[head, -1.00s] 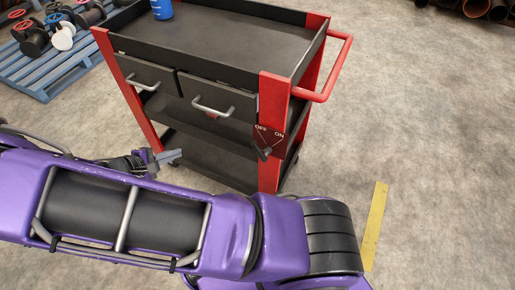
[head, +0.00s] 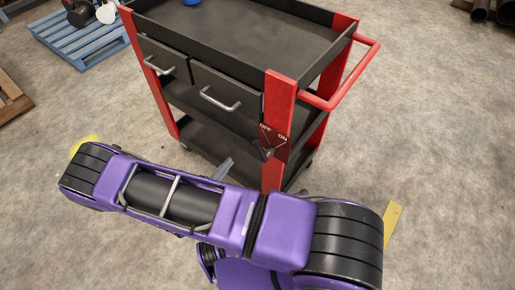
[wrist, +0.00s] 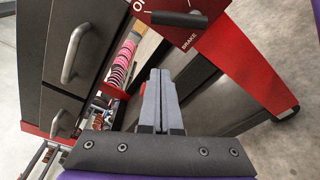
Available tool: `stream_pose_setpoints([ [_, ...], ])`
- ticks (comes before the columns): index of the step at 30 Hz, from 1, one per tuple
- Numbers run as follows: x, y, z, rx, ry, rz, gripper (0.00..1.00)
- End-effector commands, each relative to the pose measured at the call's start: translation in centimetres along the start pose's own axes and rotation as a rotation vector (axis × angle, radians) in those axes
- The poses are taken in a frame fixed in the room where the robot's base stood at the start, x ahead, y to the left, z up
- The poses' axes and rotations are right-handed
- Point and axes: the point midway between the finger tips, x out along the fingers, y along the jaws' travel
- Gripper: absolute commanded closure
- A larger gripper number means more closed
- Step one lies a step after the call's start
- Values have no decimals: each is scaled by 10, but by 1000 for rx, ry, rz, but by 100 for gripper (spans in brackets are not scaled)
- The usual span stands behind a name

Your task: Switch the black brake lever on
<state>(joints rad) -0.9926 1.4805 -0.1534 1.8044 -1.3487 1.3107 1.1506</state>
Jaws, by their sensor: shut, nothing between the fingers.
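The black brake lever (head: 268,152) sits on a red plate (head: 279,147) marked OFF and ON, on the cart's near corner post. In the wrist view the lever (wrist: 180,19) shows at the top, beside the word BRAKE. I cannot tell for certain which mark it points to. My gripper (head: 225,167) is left of and a little below the lever in the head view, partly hidden behind my purple arm. In the wrist view its grey fingers (wrist: 158,75) are together and empty, apart from the lever and below it in the picture.
The black and red cart (head: 235,50) has two drawers with grey handles (head: 220,98), lower shelves and a red push handle (head: 350,80). A blue pallet (head: 85,40) is at the far left. A yellow strip (head: 392,222) lies on the floor at right.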

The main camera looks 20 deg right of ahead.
Motion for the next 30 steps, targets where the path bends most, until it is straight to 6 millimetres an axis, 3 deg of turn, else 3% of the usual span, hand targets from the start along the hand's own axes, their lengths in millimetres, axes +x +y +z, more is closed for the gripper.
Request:
stream_pose_setpoints([
  [17, 1, -6, -2, 3, 14, 19, 100],
  [23, 27, -6, -1, 2, 12, 17, 100],
  [30, 79, -5, -2, 2, 11, 18, 100],
])
